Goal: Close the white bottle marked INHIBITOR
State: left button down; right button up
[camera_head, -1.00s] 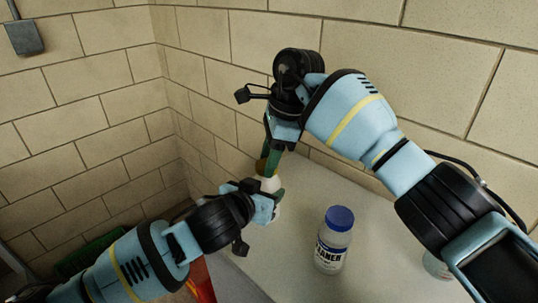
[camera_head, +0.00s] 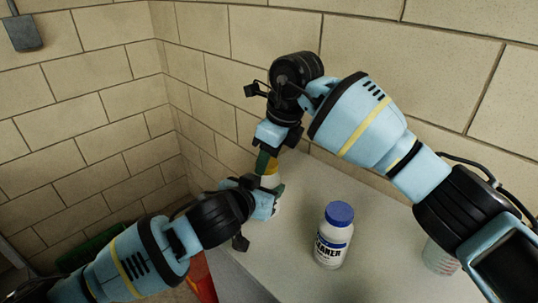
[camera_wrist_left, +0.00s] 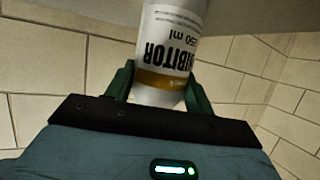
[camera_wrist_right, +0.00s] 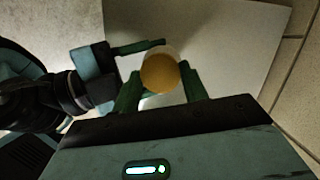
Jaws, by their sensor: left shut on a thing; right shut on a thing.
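The white INHIBITOR bottle (camera_wrist_left: 175,38) is held between the fingers of my left gripper (camera_wrist_left: 160,90). Its black lettering appears upside down in the left wrist view, with an amber band by the fingers. In the head view my left gripper (camera_head: 275,196) hides most of the bottle. My right gripper (camera_head: 268,160) comes from above and is shut on the yellow cap (camera_head: 271,169). In the right wrist view the cap (camera_wrist_right: 159,74) sits between the fingertips, over the bottle top. I cannot tell whether the cap is fully seated.
A white CLEANER bottle (camera_head: 331,247) with a blue cap stands on the pale counter (camera_head: 375,215), right of the grippers. Another whitish container (camera_head: 438,259) is partly hidden by my right arm. Block walls (camera_head: 400,60) close off the back and left. Something red (camera_head: 202,281) is below the counter.

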pick_arm(q)
jog(key=shift+f, duration=0.1)
pick_arm(e)
jog(key=m+t+h, duration=0.1)
jog(key=m, duration=0.6)
jog(key=shift+a, duration=0.15)
jog(key=m, duration=0.2)
jog(key=m+h, duration=0.1)
jog(key=m, duration=0.1)
jog(key=shift+s+a+m+t+h, duration=0.1)
jog(key=shift+m+t+h, duration=0.2)
jog(key=shift+m, duration=0.1)
jog(key=m+h, duration=0.1)
jog(key=m, duration=0.2)
jog(key=shift+a, duration=0.1)
jog(key=m, duration=0.4)
jog(key=shift+a+h, duration=0.1)
jog(key=shift+h, duration=0.3)
jog(key=m+g, duration=0.1)
jog(key=m, duration=0.2)
jog(key=shift+m+h, duration=0.3)
jog(key=shift+h, duration=0.1)
jog(key=m, duration=0.3)
jog(key=m+g, duration=0.1)
jog(key=m, duration=0.2)
jog(key=shift+w+g+h, duration=0.2)
jog(key=shift+g+h, duration=0.1)
jog(key=shift+h, duration=0.1)
jog(key=o, duration=0.9)
jog(key=shift+o, duration=0.2)
